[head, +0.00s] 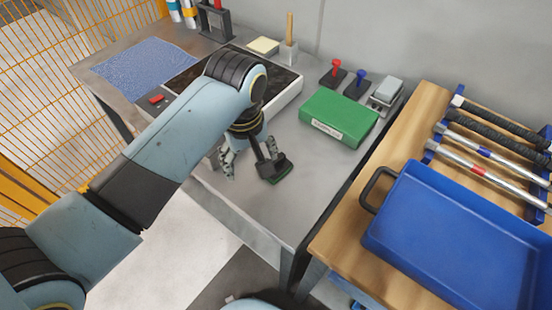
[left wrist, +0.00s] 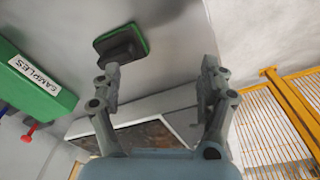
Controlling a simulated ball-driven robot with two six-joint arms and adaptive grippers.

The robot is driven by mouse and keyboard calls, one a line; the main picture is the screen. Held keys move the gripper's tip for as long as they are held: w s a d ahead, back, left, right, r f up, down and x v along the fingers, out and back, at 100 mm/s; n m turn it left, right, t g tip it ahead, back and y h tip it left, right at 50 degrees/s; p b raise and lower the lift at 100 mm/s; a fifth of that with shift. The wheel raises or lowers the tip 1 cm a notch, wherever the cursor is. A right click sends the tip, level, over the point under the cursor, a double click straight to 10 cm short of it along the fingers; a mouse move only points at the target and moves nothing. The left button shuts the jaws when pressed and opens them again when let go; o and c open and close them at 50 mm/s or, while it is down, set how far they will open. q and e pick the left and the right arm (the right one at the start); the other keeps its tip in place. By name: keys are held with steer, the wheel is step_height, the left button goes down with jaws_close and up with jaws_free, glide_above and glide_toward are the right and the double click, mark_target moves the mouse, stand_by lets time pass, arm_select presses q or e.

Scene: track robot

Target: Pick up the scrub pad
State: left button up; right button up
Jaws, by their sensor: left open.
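The scrub pad (head: 281,175), a dark block with a green underside, lies on the grey table near its front edge. It also shows in the left wrist view (left wrist: 122,44), at the upper left. My left gripper (head: 250,166) is open and points down at the table, with one finger close to the pad. In the left wrist view my left gripper (left wrist: 158,70) has nothing between its fingers. The pad shows past the tip of the left-hand finger there; I cannot tell whether they touch. My right gripper is not in view.
A green box (head: 338,118) labelled SAMPLES stands right of my gripper. A dark-topped tray (head: 290,92) is behind my arm. A blue cloth (head: 145,66) lies at the left. A wooden bench with a blue bin (head: 400,215) is at the right. The table's front is clear.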

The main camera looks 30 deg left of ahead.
arm_select(q)
steer(key=w+d+r+n, duration=0.1)
steer(key=w, duration=0.1)
steer(key=w+d+r+n+p, duration=0.1)
steer(key=r+n, duration=0.1)
steer(key=w+d+r+n+g, duration=0.1)
steer(key=w+r+n, duration=0.1)
steer(key=shift+w+d+r, duration=0.2)
steer(key=shift+w+d, duration=0.1)
steer(key=shift+w, duration=0.05)
glide_above(277, 161)
steer(key=f, duration=0.4)
steer(key=shift+w+d+f, duration=0.1)
steer(key=shift+w+f, duration=0.2)
steer(key=f, duration=0.4)
steer(key=shift+s+f, duration=0.2)
steer(key=shift+f, duration=0.5)
steer(key=c, duration=1.3)
steer(key=shift+o, duration=0.2)
steer(key=shift+r, duration=0.1)
